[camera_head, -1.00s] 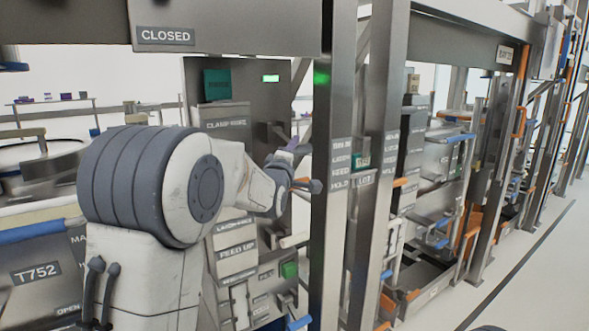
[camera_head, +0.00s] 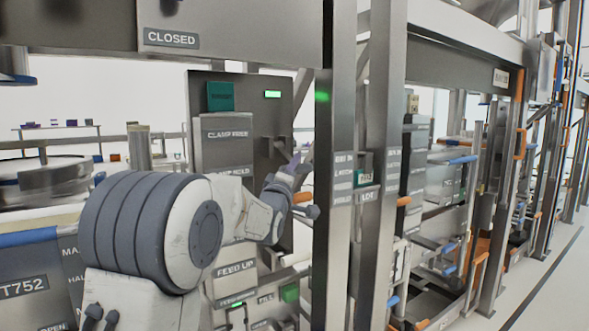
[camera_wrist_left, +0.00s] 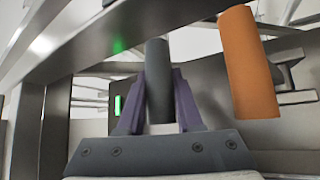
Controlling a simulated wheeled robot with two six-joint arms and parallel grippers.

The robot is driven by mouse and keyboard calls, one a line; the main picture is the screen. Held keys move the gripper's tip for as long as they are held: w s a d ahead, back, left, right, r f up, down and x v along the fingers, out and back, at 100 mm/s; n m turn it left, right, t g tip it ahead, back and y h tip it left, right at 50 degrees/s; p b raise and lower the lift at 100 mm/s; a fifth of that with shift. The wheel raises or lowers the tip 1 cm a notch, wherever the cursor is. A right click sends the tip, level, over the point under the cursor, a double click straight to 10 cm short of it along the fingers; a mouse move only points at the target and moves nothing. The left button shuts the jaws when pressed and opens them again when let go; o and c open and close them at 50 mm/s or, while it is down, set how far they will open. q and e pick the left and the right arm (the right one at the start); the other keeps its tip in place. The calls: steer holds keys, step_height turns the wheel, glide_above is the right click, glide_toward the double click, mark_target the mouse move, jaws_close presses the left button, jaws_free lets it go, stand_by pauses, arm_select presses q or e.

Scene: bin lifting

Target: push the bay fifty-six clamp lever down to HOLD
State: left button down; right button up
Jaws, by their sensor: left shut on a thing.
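The bay panel (camera_head: 225,165) carries a "CLAMP FREE" label (camera_head: 227,133) and, lower, a partly hidden label ending in "HOLD" (camera_head: 237,198). My left gripper (camera_head: 297,163) is right of these labels, at a height between them. In the left wrist view, the purple fingers of my left gripper (camera_wrist_left: 162,105) are closed around a dark grey cylindrical handle (camera_wrist_left: 157,60), which looks like the clamp lever's grip. The head view is too small to show the handle clearly. My left forearm hides part of the panel. My right gripper is not in view.
An orange cylinder (camera_wrist_left: 248,65) is close beside the gripper, to its right. A steel upright (camera_head: 335,120) stands just right of the gripper. A green light (camera_head: 272,94) glows on the panel top. A "CLOSED" plate (camera_head: 172,38) is above. Floor is clear at far right.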

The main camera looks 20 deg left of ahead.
arm_select(q)
steer(key=c, duration=0.6)
jaws_free()
steer(key=shift+a+f, duration=0.15)
steer(key=shift+f, duration=0.05)
steer(key=shift+r, duration=0.1)
steer(key=b+v, duration=0.2)
steer(key=v, duration=0.8)
steer(key=shift+s, duration=0.25)
